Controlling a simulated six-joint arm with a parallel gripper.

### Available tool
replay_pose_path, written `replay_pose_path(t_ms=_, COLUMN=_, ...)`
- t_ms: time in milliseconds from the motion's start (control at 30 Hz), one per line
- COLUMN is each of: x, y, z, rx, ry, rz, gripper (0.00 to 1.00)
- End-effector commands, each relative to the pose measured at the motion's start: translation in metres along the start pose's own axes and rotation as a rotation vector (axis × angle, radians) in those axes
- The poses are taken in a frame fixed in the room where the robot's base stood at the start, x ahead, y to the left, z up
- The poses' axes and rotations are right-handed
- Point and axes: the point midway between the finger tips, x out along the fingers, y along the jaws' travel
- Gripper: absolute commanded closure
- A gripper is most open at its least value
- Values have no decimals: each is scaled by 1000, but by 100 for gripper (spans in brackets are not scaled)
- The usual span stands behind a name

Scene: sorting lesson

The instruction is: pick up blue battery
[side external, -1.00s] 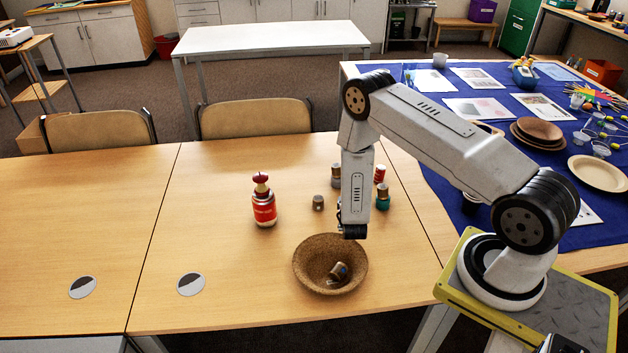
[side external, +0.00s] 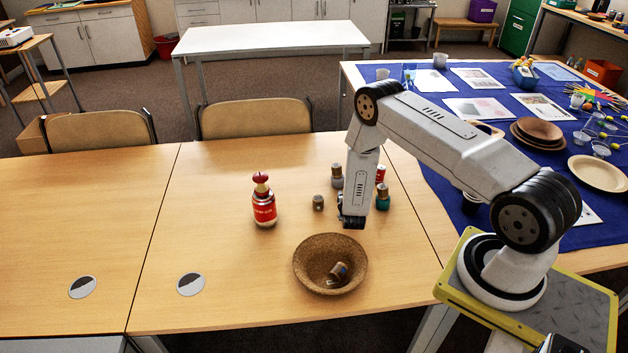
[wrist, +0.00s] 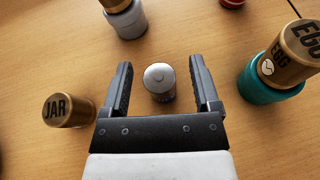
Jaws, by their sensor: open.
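My gripper (wrist: 160,85) is open and points down over the table. In the wrist view, a small upright cylinder with a silver, battery-like top (wrist: 160,80) stands between the two fingers, apart from both. In the side view, my gripper (side external: 352,220) is behind the bowl, and this cylinder is not visible. A cork-coloured bowl (side external: 310,250) holds small items (side external: 338,272) with a bluish patch; I cannot tell what they are.
A teal-based cylinder with a brown top (wrist: 270,82) is close on the right. A grey-based one (wrist: 128,20) and a red item (wrist: 232,2) are beyond.

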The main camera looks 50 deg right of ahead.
Motion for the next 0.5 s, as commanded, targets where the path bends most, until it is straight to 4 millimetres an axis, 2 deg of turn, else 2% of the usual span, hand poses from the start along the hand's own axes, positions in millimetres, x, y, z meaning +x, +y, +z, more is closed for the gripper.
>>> replay_pose_path(t_ms=467, x=0, y=0, z=0, rx=0, ry=0, rz=0, gripper=21)
replay_pose_path(t_ms=500, x=0, y=0, z=0, rx=0, ry=0, rz=0, gripper=34)
